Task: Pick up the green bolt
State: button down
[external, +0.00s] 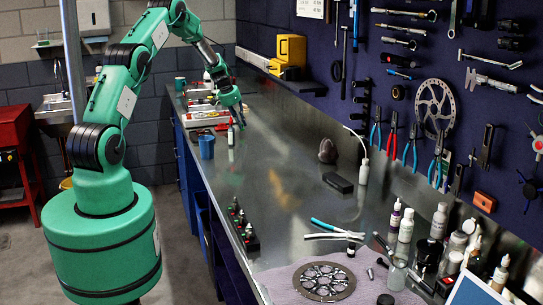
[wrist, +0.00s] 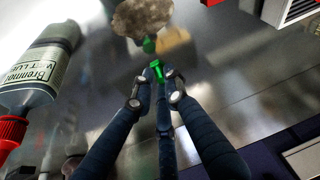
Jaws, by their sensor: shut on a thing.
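My gripper (external: 238,118) is over the far part of the metal bench in the external view. In the wrist view its dark fingers (wrist: 158,84) come together on the green bolt (wrist: 156,68). The bolt's bright green head and part of its shank show at the fingertips; the rest is hidden between them. A dimmer green patch shows on the shiny bench just beyond it, perhaps a reflection. I cannot tell how far the bolt is above the bench. The bolt cannot be made out in the external view.
A lube bottle (wrist: 27,82) with a red cap is close on the left in the wrist view. A brownish lump (wrist: 142,17) is beyond the fingertips. A blue cup (external: 206,147) stands at the bench's left edge. The bench middle (external: 270,190) is largely clear.

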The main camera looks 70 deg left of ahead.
notch_tip(320, 180, up, 8)
jog(key=shift+f, duration=0.25)
